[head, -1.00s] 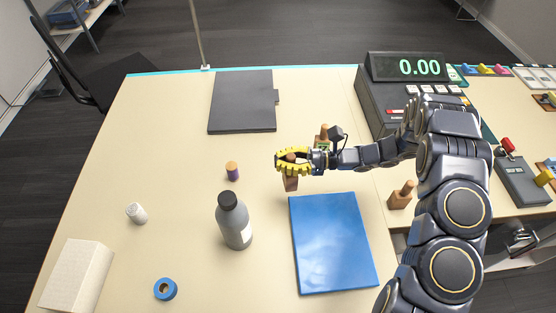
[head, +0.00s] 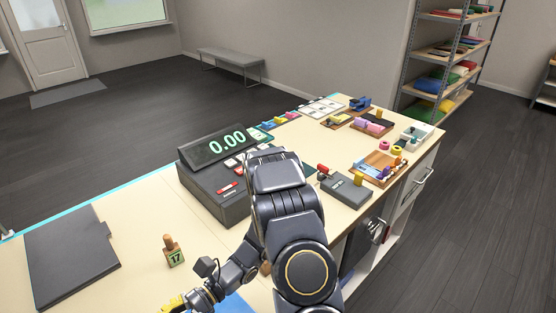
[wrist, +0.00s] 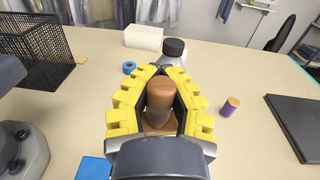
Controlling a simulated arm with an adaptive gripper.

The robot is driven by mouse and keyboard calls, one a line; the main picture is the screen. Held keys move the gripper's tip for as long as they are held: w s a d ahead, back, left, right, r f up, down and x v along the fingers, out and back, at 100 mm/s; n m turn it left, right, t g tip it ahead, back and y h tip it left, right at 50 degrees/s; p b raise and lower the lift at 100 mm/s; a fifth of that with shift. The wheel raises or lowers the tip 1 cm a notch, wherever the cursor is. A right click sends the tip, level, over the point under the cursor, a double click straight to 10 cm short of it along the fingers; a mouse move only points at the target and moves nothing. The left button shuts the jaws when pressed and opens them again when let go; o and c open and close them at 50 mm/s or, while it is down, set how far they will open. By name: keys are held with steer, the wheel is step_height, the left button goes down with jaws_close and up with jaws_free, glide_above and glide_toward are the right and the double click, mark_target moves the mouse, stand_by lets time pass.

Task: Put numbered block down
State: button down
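My gripper (wrist: 164,74) has its yellow fingers closed around a brown wooden block with a rounded knob (wrist: 160,92) in the wrist view. The knob stands upright between the fingers; no number shows on it, and I cannot tell whether its base touches the table. In the head view only a bit of yellow finger shows at the bottom edge, and the held block is out of sight. Another wooden block, with a green label reading 17 (head: 174,258), stands on the table left of my arm.
A blue flat board (head: 236,304) lies partly hidden by my arm. A dark flat board (head: 70,258) lies at left. A register (head: 215,180) stands behind. In the wrist view, a bottle (wrist: 174,50), a purple-orange cylinder (wrist: 230,106), blue tape (wrist: 129,67) and a wire basket (wrist: 35,55) surround the table.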

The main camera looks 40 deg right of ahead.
steer(key=s+d+f+n+g+h, duration=0.3)
steer(key=s+n+g+h, duration=0.15)
steer(key=s+g, duration=0.3)
steer(key=s+d+f+n+g+h, duration=0.2)
steer(key=s+d+n+g+h, duration=0.15)
steer(key=s+n+g, duration=0.4)
steer(key=s+d+r+n+h, duration=0.1)
steer(key=s+d+n+h, duration=0.2)
steer(key=d+n+h, duration=0.95)
steer(key=w+d+r+n+t+h, duration=0.2)
steer(key=w+d+n+t+h, duration=0.25)
steer(key=w+t+h, duration=0.35)
steer(key=w+d+r+n+t+h, duration=0.3)
steer(key=w+d+n+t+h, duration=0.25)
steer(key=w, duration=0.45)
steer(key=w+a+n+t+h, duration=0.2)
steer(key=w+n+t, duration=0.1)
steer(key=w+t, duration=0.45)
steer(key=shift+g, duration=0.4)
steer(key=shift+w+d+f, duration=1.1)
steer(key=shift+w+f, duration=1.05)
steer(key=shift+w+d+f, duration=1.1)
steer(key=shift+w+f, duration=1)
steer(key=shift+w, duration=0.05)
steer(key=shift+w+d+f, duration=1.1)
steer(key=shift+w+f, duration=1.05)
